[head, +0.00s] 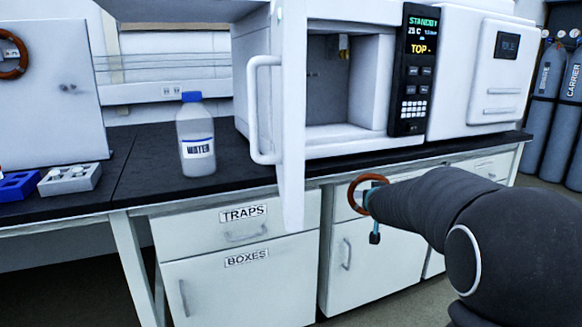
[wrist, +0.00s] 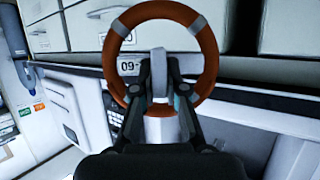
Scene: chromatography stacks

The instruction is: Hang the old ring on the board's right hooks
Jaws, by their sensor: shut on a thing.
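My gripper (wrist: 158,92) is shut on an orange-brown ring (wrist: 109,72) with grey bands, gripping it at a grey tab. The ring also shows in the head view (head: 353,193), in front of the bench drawers, with my gripper (head: 372,222) mostly hidden behind my arm. A white board (head: 45,110) stands at the far left on the bench. A similar brown ring (head: 22,64) is on its left part.
A water bottle (head: 196,150) stands on the black bench (head: 140,165). A blue tray (head: 17,187) and a grey tray (head: 70,180) lie before the board. The oven door (head: 291,120) stands open past the bench edge. Gas cylinders (head: 540,130) stand at the right.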

